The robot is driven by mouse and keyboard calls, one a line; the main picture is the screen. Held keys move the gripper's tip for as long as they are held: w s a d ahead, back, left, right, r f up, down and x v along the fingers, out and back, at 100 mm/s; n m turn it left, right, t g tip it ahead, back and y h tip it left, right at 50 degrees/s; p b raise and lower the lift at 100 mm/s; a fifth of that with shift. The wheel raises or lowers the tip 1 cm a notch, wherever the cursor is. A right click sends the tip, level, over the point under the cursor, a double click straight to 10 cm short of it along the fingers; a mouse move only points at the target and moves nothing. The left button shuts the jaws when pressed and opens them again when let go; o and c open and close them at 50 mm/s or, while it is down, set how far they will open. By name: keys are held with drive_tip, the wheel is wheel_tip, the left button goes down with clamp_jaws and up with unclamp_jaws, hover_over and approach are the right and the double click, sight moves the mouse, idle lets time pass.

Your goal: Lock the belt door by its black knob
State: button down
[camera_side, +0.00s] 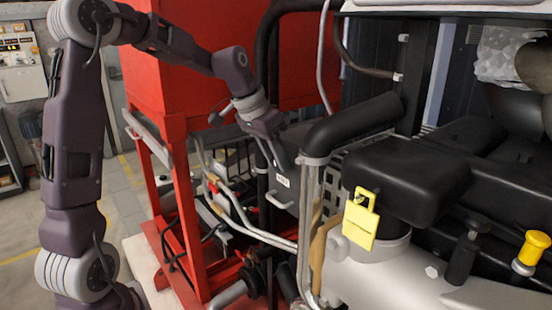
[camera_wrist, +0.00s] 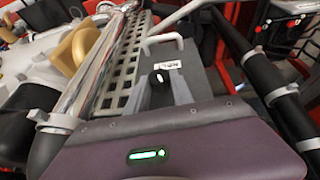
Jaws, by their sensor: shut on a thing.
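The belt door is a grey panel (camera_wrist: 205,78) in the wrist view, with a small white label (camera_wrist: 168,65) and a pale bar handle (camera_wrist: 163,40) near its far end. In the side view, the label (camera_side: 283,181) shows just below my gripper (camera_side: 282,163). The black knob (camera_wrist: 159,77) shows between my fingertips in the wrist view, with a pale mark on its top. My gripper (camera_wrist: 161,88) is shut on the knob, one finger on each side. The knob's base is hidden, and I cannot tell whether its latch is engaged.
A perforated metal guard (camera_wrist: 122,70) and a shiny pipe (camera_wrist: 95,62) run along the left in the wrist view. Black pipes (camera_wrist: 262,70) lie to the right. In the side view, a red frame (camera_side: 180,190) stands left and a black hose (camera_side: 350,125) right.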

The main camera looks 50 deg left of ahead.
drive_tip(key=shift+d+m+y, duration=0.2)
drive_tip(key=shift+y, duration=0.75)
drive_tip(key=shift+d+m+y, duration=0.15)
drive_tip(key=shift+m+y, duration=0.05)
drive_tip(key=shift+y, duration=0.75)
drive_tip(key=c, duration=1.1)
unclamp_jaws()
drive_tip(key=v, duration=0.7)
